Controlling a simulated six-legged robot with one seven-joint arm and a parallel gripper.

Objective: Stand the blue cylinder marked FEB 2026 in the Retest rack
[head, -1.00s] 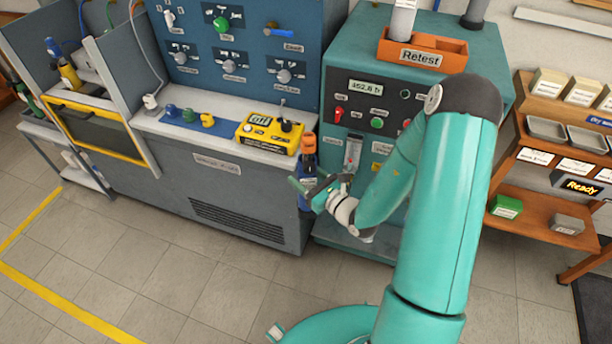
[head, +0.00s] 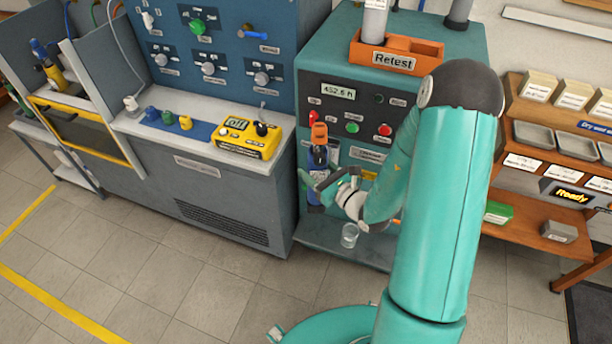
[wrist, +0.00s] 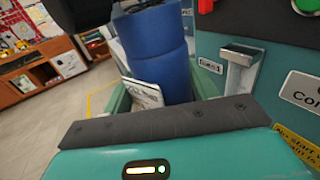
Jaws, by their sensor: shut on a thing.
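My gripper (head: 319,187) is shut on a blue cylinder (head: 317,163) with an orange top, held upright in front of the teal machine. The wrist view shows the blue cylinder (wrist: 155,45) between the green fingers, with a white tag (wrist: 146,93) hanging at its side. The tag's writing is too small to read, so I cannot confirm the date. The orange Retest rack (head: 438,64) sits on top of the teal machine, above and to the right of my gripper. A light grey cylinder (head: 374,22) stands in its left part. Its right part looks free.
The teal machine's front (head: 330,95) has buttons and a display close behind the held cylinder. A clear beaker (head: 350,236) stands on its low ledge. A dark post (head: 458,14) rises behind the rack. A yellow meter (head: 248,138) sits on the left bench; wooden shelves (head: 540,235) are at right.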

